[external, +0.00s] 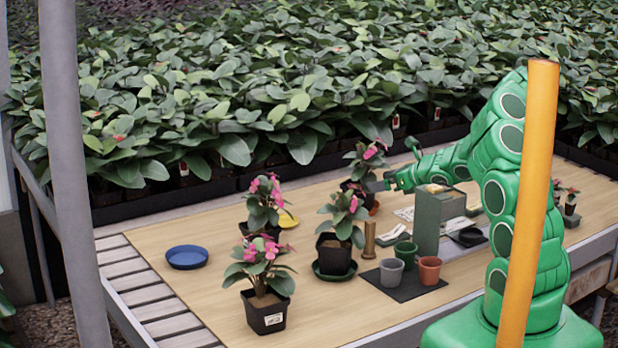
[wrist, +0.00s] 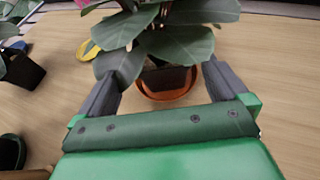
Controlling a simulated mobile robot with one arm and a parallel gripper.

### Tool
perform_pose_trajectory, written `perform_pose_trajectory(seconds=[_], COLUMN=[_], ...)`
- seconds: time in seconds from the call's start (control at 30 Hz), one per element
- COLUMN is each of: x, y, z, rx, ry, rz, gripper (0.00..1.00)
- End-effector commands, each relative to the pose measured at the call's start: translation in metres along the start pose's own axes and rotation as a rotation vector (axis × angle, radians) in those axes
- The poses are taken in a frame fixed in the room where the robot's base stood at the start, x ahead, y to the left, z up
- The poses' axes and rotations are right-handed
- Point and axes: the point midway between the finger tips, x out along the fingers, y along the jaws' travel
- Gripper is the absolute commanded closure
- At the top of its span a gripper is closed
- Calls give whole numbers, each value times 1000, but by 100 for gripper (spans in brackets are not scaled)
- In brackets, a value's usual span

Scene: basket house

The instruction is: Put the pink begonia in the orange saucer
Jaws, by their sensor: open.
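A pink begonia (external: 364,163) in a dark pot stands at the back of the table in the external view. The orange saucer (external: 374,208) shows under it, partly hidden. In the wrist view the dark pot (wrist: 168,77) sits within the outline of the orange saucer (wrist: 165,96), and leaves (wrist: 175,42) cover its top. It looks upright. My gripper (external: 388,182) is beside this plant. In the wrist view my gripper (wrist: 161,74) is open, with one finger on each side of the pot and visible gaps to it.
Other pink-flowered plants stand at the left (external: 264,205), front (external: 264,280) and middle (external: 343,220). A blue saucer (external: 187,257) is empty. A yellow saucer (external: 288,220) lies behind the left plant. A green box (external: 432,222) and small pots (external: 391,271) stand below my forearm.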

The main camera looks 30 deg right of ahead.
Motion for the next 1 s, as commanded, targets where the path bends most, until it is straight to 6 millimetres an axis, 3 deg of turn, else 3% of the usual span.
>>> perform_pose_trajectory(seconds=[0.3,0.67,0.77,0.87,1.0], x=[-33,-39,-36,-36,-42], y=[0,6,25,59,120], z=[0,8,33,72,125], rx=[2,-20,-84,-189,-367], ry=[0,-7,-30,-70,-124], rz=[-1,13,58,131,253], gripper=[0,0,0,0,0])
